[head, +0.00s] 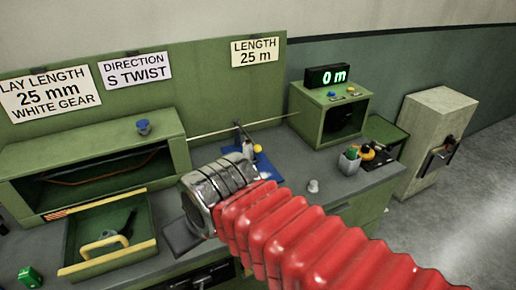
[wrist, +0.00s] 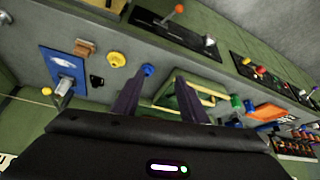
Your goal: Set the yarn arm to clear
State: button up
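I cannot tell for sure which part is the yarn arm; no label for it or for "clear" is readable. A blue plate with a metal post (head: 247,150) and a yellow ball stands on the bench, near a thin yarn line (head: 225,132). The plate (wrist: 57,72) is also at the left of the wrist view. A lever with an orange-red ball (wrist: 178,9) stands on a dark plate at the top of that view. My gripper (wrist: 161,78) is open and empty, its two dark fingers apart. A blue knob (wrist: 149,70) appears between the fingertips. The head view hides the fingers behind my arm.
A green housing (head: 90,160) with a blue knob on top stands left. Below it is an open drawer (head: 110,243) with a yellow handle. A green counter box (head: 312,112) reads 0 m. A pot (head: 349,161) and small tools stand right. A grey cabinet (head: 425,140) stands beyond.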

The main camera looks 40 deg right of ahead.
notch_tip(320, 180, down, 6)
jog(key=w+a+f+m+g+y, duration=0.1)
jog(key=w+a+m+g+y, duration=0.15)
jog(key=m+y, duration=0.5)
jog(key=w+d+m+t, duration=0.2)
jog(key=w+m, duration=0.2)
jog(key=m, duration=0.2)
jog(key=m+t+h, duration=0.9)
jog(key=m+t, duration=0.4)
jog(key=m, duration=0.8)
send_near(260, 151)
jog(key=s, duration=0.2)
jog(key=shift+s, duration=0.15)
jog(key=shift+r, duration=0.1)
jog(key=w, duration=0.9)
jog(key=w+d, duration=0.1)
jog(key=w, duration=0.4)
